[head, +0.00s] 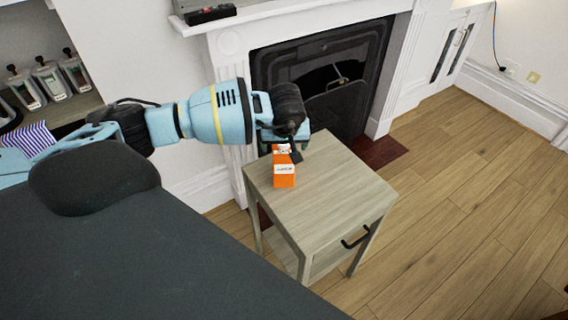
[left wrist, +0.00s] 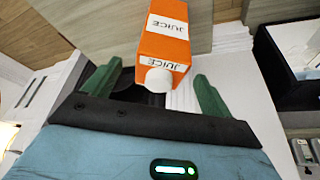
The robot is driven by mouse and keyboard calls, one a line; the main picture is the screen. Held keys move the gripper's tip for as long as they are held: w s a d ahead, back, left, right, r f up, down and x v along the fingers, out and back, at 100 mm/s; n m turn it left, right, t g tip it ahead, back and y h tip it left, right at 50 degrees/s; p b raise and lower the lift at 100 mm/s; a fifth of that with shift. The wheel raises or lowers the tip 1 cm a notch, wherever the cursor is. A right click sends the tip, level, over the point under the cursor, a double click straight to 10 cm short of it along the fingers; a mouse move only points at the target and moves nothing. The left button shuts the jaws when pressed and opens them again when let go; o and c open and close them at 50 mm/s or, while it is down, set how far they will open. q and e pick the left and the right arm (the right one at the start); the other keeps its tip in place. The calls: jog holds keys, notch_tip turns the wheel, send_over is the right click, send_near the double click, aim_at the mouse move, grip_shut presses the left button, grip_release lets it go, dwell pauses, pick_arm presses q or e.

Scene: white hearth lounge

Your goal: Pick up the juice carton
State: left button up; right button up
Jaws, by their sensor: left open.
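The juice carton (head: 284,173) is orange with a white label and stands upright on a small grey-brown wooden table (head: 325,198), near its back left part. My left gripper (head: 291,152) is at the carton's top, reaching in from the left. In the left wrist view the carton (left wrist: 165,45) shows its white cap, and it lies between the two green fingers of my open left gripper (left wrist: 154,92). I cannot tell whether either finger touches it. The carton's upper part is partly hidden by the gripper in the head view. My right gripper is not in view.
A white fireplace with a black iron insert (head: 322,85) stands right behind the table. The table has a black handle (head: 355,238) at its front. Shelves with several jars (head: 50,80) are at the left. Wooden floor (head: 470,190) at the right is clear.

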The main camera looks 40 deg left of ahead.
pick_arm(q)
jog(key=shift+a+x, duration=0.1)
jog(key=shift+x, duration=1.2)
jog(key=shift+a+x, duration=0.15)
jog(key=shift+x, duration=1.1)
jog(key=shift+w+r, duration=0.1)
jog(key=shift+w, duration=0.05)
jog(key=shift+c, duration=0.3)
jog(key=shift+r, duration=0.1)
jog(key=c, duration=1.8)
jog(key=shift+r, duration=0.1)
